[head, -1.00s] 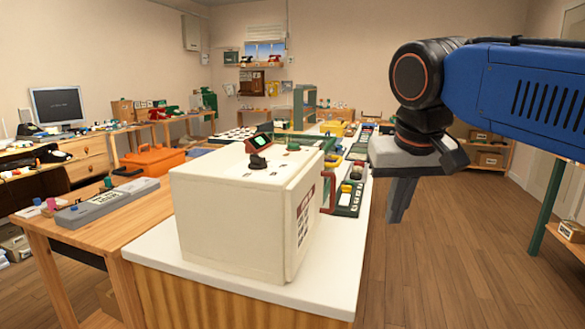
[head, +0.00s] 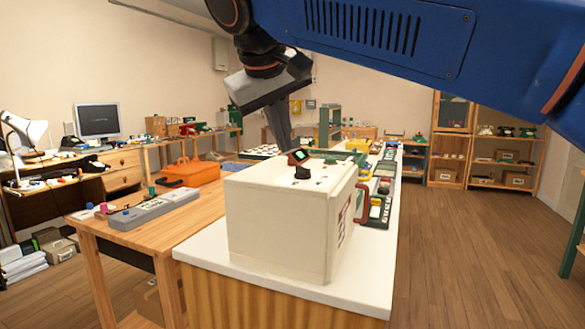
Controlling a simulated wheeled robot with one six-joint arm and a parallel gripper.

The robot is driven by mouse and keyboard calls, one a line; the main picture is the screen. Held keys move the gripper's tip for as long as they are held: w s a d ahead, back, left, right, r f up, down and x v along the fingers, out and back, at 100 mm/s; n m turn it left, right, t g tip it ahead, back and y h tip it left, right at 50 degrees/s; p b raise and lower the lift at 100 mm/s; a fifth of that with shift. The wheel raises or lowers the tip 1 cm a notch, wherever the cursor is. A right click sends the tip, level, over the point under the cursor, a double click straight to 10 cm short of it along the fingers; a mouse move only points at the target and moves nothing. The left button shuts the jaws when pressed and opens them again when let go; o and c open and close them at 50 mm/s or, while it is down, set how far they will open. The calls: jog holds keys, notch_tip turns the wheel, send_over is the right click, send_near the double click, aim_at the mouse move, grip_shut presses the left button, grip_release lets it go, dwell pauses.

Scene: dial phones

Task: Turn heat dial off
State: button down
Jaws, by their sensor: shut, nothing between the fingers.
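A cream box-shaped unit (head: 275,224) stands at the near end of a white-topped counter. On its top is a black dial (head: 302,172), with a small dark display with a red frame (head: 298,157) just behind it. Small marks lie on the top in front of the dial, too small to read. My gripper (head: 284,143) points down from above, its fingers shut and empty, appearing just above and left of the dial and display. It seems apart from them, but the depth gap is hard to judge. The dial's exact pointing direction cannot be made out.
Several devices with buttons (head: 378,200) line the counter behind and right of the unit. A wooden table at left holds a grey panel (head: 155,208) and an orange toolbox (head: 190,172). Shelves (head: 490,150) stand at the back right. The wooden floor at right is clear.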

aim_at(299, 176)
jog(key=x, duration=0.3)
jog(key=a+x, duration=0.1)
jog(key=x, duration=0.4)
jog(key=shift+w+a+f, duration=0.2)
jog(key=shift+w+f, duration=0.1)
jog(key=shift+f, duration=0.1)
jog(key=shift+w+d, duration=0.7)
jog(key=shift+d, duration=0.1)
jog(key=shift+w+d, duration=0.6)
jog(key=shift+d, duration=0.1)
